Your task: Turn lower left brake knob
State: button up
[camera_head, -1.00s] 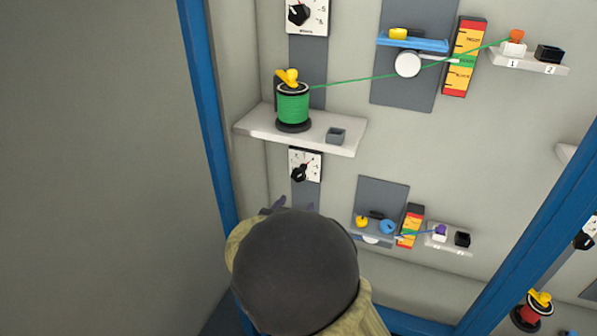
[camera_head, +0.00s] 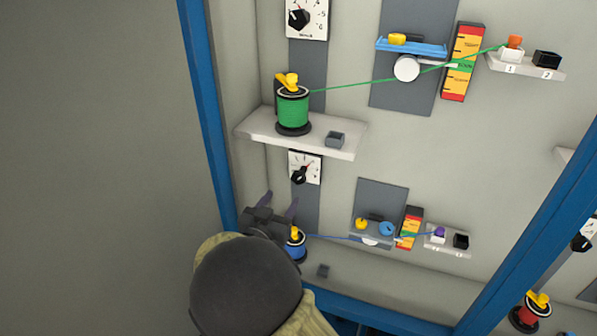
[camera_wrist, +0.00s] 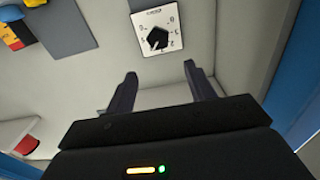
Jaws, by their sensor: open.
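The lower left brake knob (camera_head: 299,175) is a black pointed knob on a white dial plate (camera_head: 315,163), mounted on a grey strip below the shelf with the green spool. It also shows in the wrist view (camera_wrist: 158,39), near the top, with numbers around it. My gripper (camera_head: 280,203) is below and slightly left of the dial in the head view. In the wrist view my gripper (camera_wrist: 160,72) has its two dark fingers spread and empty, with the knob beyond the gap between them. No contact shows.
A shelf (camera_head: 340,150) with a green spool (camera_head: 293,108) is above the dial. A blue spool (camera_head: 295,245) with a yellow top stands close beside my gripper, its blue cable (camera_head: 335,238) running right. A blue post (camera_head: 212,140) is at the left.

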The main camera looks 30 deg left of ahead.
aim_at(297, 176)
jog(key=w+p, duration=0.1)
jog(key=w, duration=0.3)
jog(key=w+a+p, duration=0.1)
jog(key=w, duration=0.3)
jog(key=w+p, duration=0.1)
jog(key=w, duration=0.3)
jog(key=shift+w+a, duration=0.2)
jog(key=shift+w, duration=0.1)
jog(key=c, duration=0.9)
